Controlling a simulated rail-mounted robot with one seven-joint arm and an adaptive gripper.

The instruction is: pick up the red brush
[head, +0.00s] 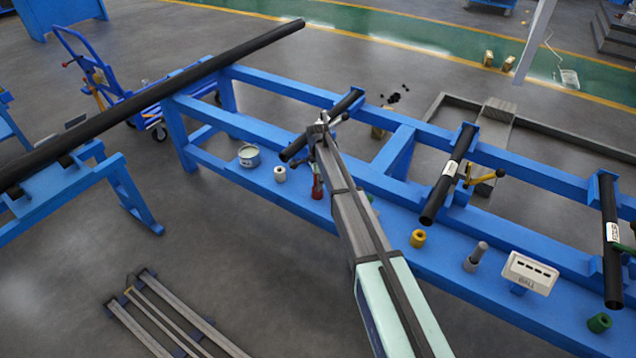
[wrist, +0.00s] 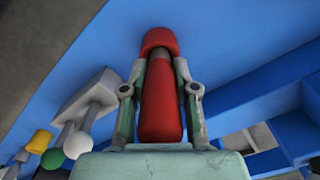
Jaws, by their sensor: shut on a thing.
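The red brush (wrist: 161,110) stands upright between the two fingers of my gripper (wrist: 161,66) in the wrist view. It has a red body, a dark band and a wider red end. The fingers are shut on it, one on each side. In the head view the red brush (head: 317,188) shows as a small red shape over the blue bench, just left of my arm. The fingers are hard to make out there. I cannot tell whether the brush touches the bench.
The blue bench (head: 540,310) carries a tin (head: 249,156), a white roll (head: 280,174), a yellow piece (head: 417,238), a grey peg (head: 476,256), a white box (head: 530,272) and a green piece (head: 599,322). Black pipes (head: 448,178) lie across its rails near my arm.

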